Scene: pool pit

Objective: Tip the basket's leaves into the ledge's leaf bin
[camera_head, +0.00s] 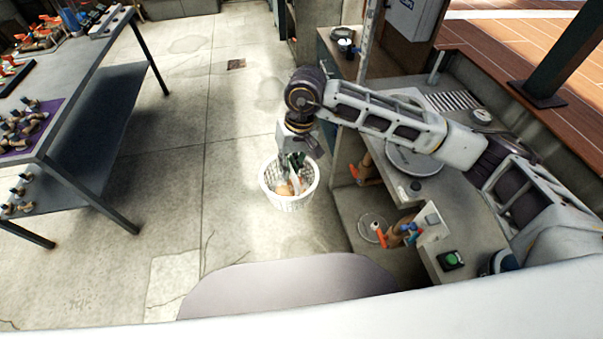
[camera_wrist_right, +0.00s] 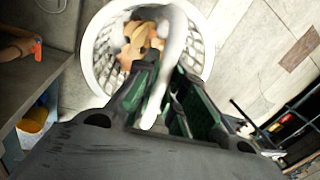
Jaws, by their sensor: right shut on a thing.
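The white lattice basket (camera_head: 291,203) hangs from my right gripper (camera_head: 292,163) above the floor, left of the ledge (camera_head: 440,192). In the right wrist view the basket (camera_wrist_right: 103,72) is seen from above, with brown and tan leaves (camera_wrist_right: 140,40) inside. My right gripper (camera_wrist_right: 160,88) is shut on the basket's white handle (camera_wrist_right: 170,48), which runs between its green-padded fingers. A dark round container (camera_head: 345,46) stands at the far end of the ledge, and a dark one (camera_head: 498,262) at its near end. I cannot tell which is the leaf bin. My left gripper is not in view.
A blue-grey table (camera_head: 75,120) with several small items stands on the left. A round grey lid (camera_head: 415,158) lies on the ledge. Orange-handled valves (camera_head: 380,236) and a green button box (camera_head: 450,260) sit at its near side. The floor between is clear.

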